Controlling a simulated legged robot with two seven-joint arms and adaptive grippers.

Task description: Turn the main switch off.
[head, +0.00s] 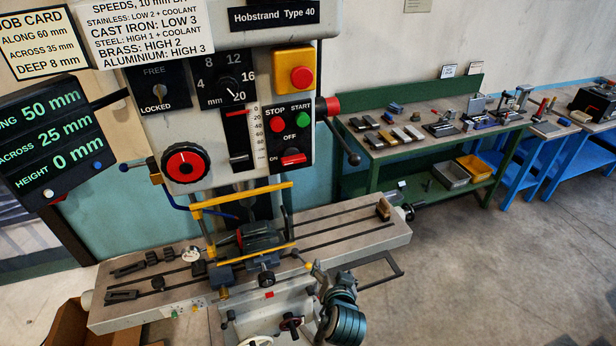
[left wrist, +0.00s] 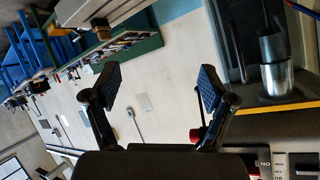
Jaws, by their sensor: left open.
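Part of a labelled panel shows at the lower right edge there, too cropped to read fully. My right gripper is not in view.
A red emergency button (head: 302,77) on a yellow box sits above the panel. A black lever (head: 345,145) sticks out at the machine's right. A yellow guard frame (head: 240,198) and a vise (head: 262,238) stand below the head. A green bench (head: 400,150) stands behind right.

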